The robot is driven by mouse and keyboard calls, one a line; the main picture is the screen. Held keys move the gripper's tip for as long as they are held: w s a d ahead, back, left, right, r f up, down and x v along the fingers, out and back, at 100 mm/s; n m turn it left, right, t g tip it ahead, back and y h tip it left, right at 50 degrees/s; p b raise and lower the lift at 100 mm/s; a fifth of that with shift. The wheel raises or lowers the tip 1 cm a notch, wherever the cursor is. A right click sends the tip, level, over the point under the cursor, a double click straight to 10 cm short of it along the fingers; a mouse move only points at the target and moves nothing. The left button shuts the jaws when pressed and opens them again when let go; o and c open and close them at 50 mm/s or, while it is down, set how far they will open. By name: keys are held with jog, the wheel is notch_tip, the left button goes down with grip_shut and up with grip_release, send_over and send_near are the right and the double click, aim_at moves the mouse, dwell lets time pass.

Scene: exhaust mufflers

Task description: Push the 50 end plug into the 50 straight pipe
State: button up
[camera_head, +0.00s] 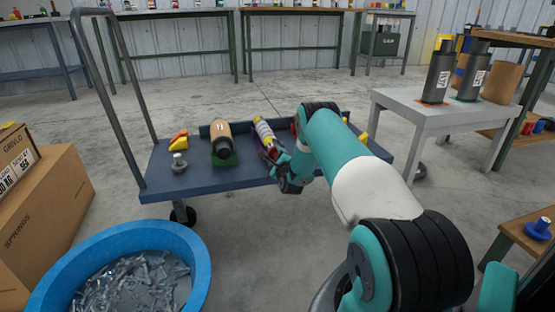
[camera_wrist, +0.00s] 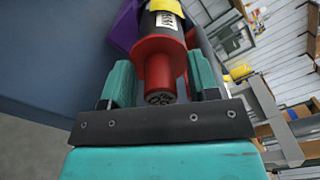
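A red plug (camera_wrist: 158,67) with a wide flange and narrower knob sits at the near end of a dark, labelled pipe (camera_wrist: 160,22) with a yellow band. I cannot tell how deep the plug sits. My gripper (camera_wrist: 163,72) has its teal fingers either side of the knob, with narrow gaps showing, so it looks open around it. In the head view, my gripper (camera_head: 279,157) is at the near end of this pipe (camera_head: 263,131) on the cart; the arm hides part of this area. The pipe lies in a purple cradle (camera_wrist: 122,28).
The cart (camera_head: 190,183) also carries a tan pipe (camera_head: 220,131) on a green cradle, a yellow part (camera_head: 179,139) and a grey plug (camera_head: 178,161). A blue tub (camera_head: 200,262) stands in front left. A grey table (camera_head: 400,105) with upright pipes is at right.

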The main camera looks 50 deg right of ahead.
jog(key=shift+s, duration=0.1)
jog(key=p+v, duration=1.7)
jog(key=p, duration=0.5)
jog(key=shift+a, duration=0.2)
jog(key=shift+f, duration=0.1)
dwell(0.4)
